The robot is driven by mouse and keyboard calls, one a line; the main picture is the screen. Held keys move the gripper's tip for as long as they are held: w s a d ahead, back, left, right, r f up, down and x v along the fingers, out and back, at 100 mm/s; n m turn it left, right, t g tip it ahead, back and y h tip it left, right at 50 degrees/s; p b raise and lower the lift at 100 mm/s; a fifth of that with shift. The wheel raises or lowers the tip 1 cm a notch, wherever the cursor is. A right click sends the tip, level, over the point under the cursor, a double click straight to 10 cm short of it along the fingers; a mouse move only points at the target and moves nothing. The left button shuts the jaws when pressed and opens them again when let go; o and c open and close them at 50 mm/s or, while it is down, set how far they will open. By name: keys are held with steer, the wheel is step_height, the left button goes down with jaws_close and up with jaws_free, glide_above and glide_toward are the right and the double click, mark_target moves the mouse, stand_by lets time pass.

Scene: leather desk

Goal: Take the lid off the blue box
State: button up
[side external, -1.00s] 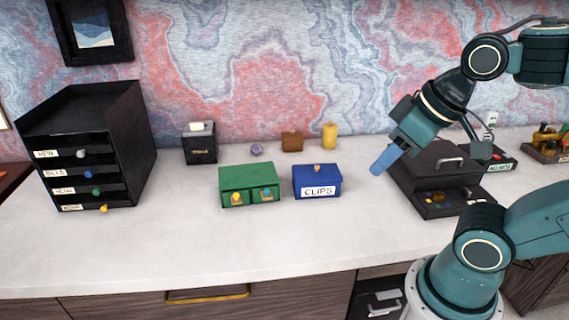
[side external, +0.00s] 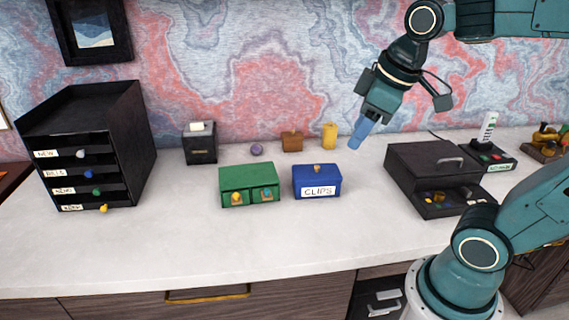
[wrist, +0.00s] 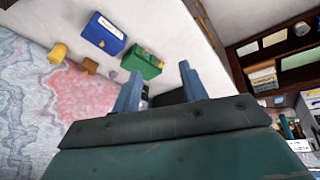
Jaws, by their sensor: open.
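The blue box (side external: 317,186) with a "CLIPS" label sits on the white desk top, its lid on and a small tan knob (side external: 318,168) on top. It also shows in the wrist view (wrist: 104,33), at the upper left. My gripper (side external: 355,143) is up in the air to the right of and above the box, apart from it. In the wrist view its two blue fingers (wrist: 158,88) are spread with nothing held between them.
A green two-drawer box (side external: 250,186) stands just left of the blue box. Behind are a purple ball (side external: 256,149), a brown block (side external: 292,142) and a yellow cylinder (side external: 329,136). A black case (side external: 422,165) stands right, a black drawer unit (side external: 130,130) left. The desk front is clear.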

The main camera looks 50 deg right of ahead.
steer(key=w+d+f+n+g, duration=0.2)
steer(key=w+d+f+n, duration=0.25)
steer(key=w+d, duration=0.4)
steer(key=w+d+f+n+g, duration=0.25)
steer(key=w+d+n, duration=0.35)
steer(key=w+d, duration=0.3)
steer(key=w+d+f+n, duration=0.3)
steer(key=w+d+f, duration=0.1)
steer(key=d+f, duration=0.3)
steer(key=shift+w+f, duration=0.15)
steer(key=shift+f, duration=0.2)
steer(key=shift+n, duration=0.25)
glide_above(317, 166)
steer(key=f, duration=0.8)
steer(key=shift+s+f, duration=0.2)
steer(key=shift+f, duration=0.05)
steer(key=shift+w+f, duration=0.2)
steer(key=shift+f, duration=2.4)
